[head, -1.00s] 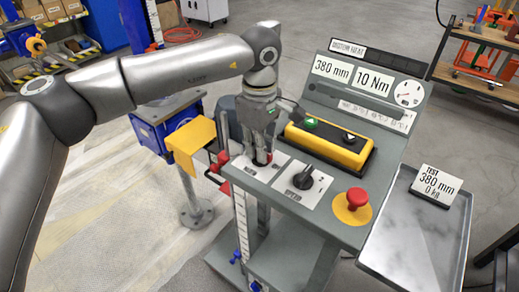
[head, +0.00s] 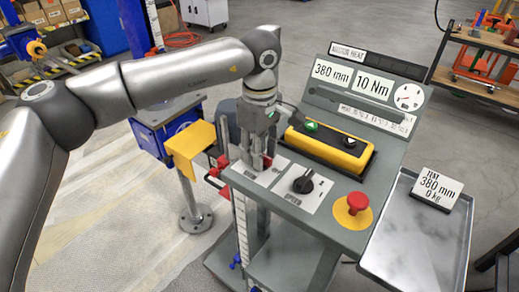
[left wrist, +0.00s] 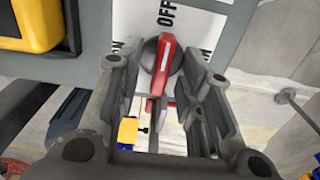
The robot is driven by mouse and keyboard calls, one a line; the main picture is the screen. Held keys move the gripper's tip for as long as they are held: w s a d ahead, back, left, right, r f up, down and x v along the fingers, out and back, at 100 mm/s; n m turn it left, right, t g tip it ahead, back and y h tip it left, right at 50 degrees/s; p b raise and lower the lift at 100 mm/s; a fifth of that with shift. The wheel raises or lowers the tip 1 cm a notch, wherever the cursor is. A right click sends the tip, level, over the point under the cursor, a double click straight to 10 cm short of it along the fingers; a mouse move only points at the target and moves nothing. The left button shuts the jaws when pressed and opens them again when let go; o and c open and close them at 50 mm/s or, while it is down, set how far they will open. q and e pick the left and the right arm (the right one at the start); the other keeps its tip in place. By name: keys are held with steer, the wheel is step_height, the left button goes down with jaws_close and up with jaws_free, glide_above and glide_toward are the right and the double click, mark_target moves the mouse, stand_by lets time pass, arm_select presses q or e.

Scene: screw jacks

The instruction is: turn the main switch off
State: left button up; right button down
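The main switch is a red handle (left wrist: 161,70) on a round dark base, in the left wrist view. It lies close to lengthwise between the fingers, slightly tilted. The plate around it reads OFF (left wrist: 167,16) above the switch, with partly hidden lettering at both sides. My left gripper (left wrist: 160,105) is open, with one finger on each side of the handle and visible gaps. In the head view the left gripper (head: 256,164) is at the left corner of the console (head: 325,225), and its fingers hide the switch. My right gripper is not in view.
On the console are a black speed knob (head: 303,184), a red mushroom button (head: 357,201) on a yellow base, and a yellow button box (head: 328,148). A grey tray (head: 400,240) with a test sign (head: 437,188) is at the right. A yellow block (head: 190,148) stands left of the gripper.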

arm_select(q)
step_height(320, 180, up, 12)
stand_by(0.6)
